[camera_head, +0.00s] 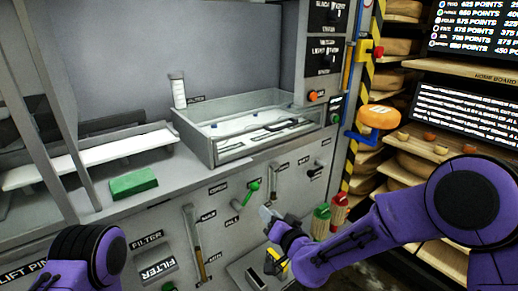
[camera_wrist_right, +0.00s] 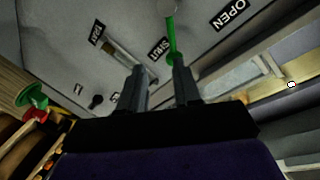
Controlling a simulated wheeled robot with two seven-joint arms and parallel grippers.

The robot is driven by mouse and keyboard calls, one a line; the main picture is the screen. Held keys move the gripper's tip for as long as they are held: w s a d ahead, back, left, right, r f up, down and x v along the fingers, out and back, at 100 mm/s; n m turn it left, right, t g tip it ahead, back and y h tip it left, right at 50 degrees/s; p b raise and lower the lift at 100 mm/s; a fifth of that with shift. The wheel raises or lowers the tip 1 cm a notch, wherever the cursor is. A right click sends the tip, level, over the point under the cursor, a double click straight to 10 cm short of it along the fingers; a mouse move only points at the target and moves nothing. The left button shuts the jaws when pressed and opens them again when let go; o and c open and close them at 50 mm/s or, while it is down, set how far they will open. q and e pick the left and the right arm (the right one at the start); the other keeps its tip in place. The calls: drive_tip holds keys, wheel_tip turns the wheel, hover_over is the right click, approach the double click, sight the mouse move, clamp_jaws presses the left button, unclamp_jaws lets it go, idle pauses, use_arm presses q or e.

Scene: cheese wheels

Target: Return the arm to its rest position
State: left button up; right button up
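My right arm, purple, comes in from the right in the head view, with its right gripper (camera_head: 270,217) in front of the grey machine panel. In the right wrist view the two dark fingers of the right gripper (camera_wrist_right: 160,72) stand apart with nothing between them. A green-handled lever (camera_head: 252,188) on the panel is just beyond the gripper; it also shows in the wrist view as a green lever (camera_wrist_right: 171,38) near the right-hand fingertip, with no clear contact. Part of my left arm (camera_head: 90,255) shows at the lower left; its gripper is out of the picture.
A grey tray (camera_head: 195,140) and a green block (camera_head: 134,183) are on the counter. A wooden-handled lever (camera_head: 194,240) is on the panel. An orange knob (camera_head: 379,117), red and green handles (camera_head: 338,205) and cheese shelves (camera_head: 450,68) are to the right.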

drive_tip(key=s+d+f+m+g+h, duration=0.2)
drive_tip(key=s+d+f+g+h, duration=0.1)
drive_tip(key=s+d+f, duration=0.6)
drive_tip(key=s+d+f+m+g+h, duration=0.1)
drive_tip(key=s+d+f+g+h, duration=0.15)
drive_tip(key=s+d+f, duration=0.65)
drive_tip(key=s+d+f+g+h, duration=0.2)
drive_tip(key=s+d+f+g, duration=0.1)
drive_tip(key=s, duration=0.7)
drive_tip(key=s+d+f+m+g+h+p, duration=0.1)
drive_tip(key=s+d+f+g+h, duration=0.1)
drive_tip(key=s+f, duration=0.4)
drive_tip(key=s+d+g, duration=0.1)
drive_tip(key=s+d, duration=0.1)
drive_tip(key=s, duration=0.2)
drive_tip(key=shift+s+d+f, duration=0.35)
drive_tip(key=shift+s+d, duration=0.05)
drive_tip(key=shift+h, duration=0.25)
idle(3.5)
